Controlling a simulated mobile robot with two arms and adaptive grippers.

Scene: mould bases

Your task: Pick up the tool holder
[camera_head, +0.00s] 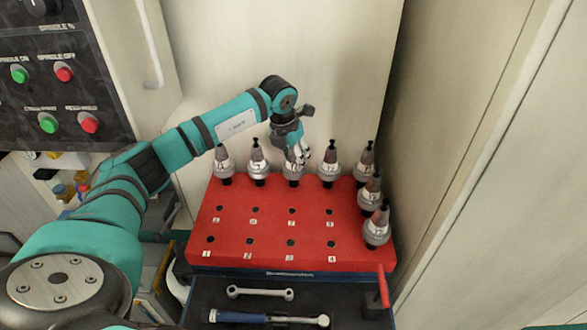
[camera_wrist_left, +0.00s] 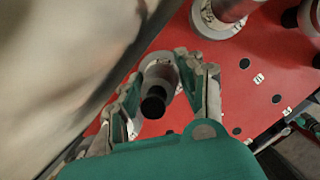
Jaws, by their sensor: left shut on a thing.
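Several grey, cone-topped tool holders stand upright in the red rack. My left gripper (camera_head: 297,157) reaches down over the middle tool holder of the back row (camera_head: 293,174) and is shut on it. In the left wrist view, the two fingers of the left gripper (camera_wrist_left: 165,90) are on either side of this holder's dark, round end (camera_wrist_left: 153,103). The held holder appears upright at its place in the back row; whether its base is clear of the rack is hidden. My right gripper is not in view.
The red rack (camera_head: 270,226) has empty numbered holes in front. Neighbouring holders stand close on the left (camera_head: 258,165) and right (camera_head: 330,167); others line the right edge (camera_head: 377,229). A wrench (camera_head: 260,293) lies on the dark tray in front. Pale walls rise behind and right.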

